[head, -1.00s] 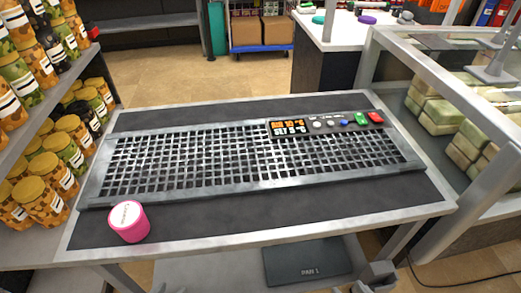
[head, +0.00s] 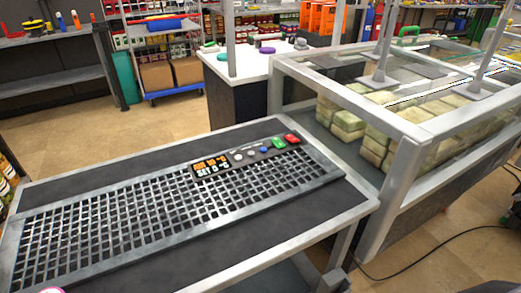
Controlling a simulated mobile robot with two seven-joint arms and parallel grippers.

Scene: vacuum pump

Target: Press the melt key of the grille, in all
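The grille (head: 120,222) is a long grey metal grid set in the dark top of a table. Its control panel lies at the far right end. The panel has a black display (head: 211,167) with orange and white digits. To the display's right is a row of small keys: pale grey ones, a blue key (head: 264,149), a green key (head: 279,143) and a red key (head: 291,138). The key labels are too small to read, so I cannot tell which is the melt key. Neither of my grippers is in view.
A glass-walled case (head: 400,140) with pale green blocks stands right of the table. A pink-rimmed object (head: 52,290) shows at the bottom left edge. A black cable (head: 425,262) lies on the floor at right. Open floor lies behind the table.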

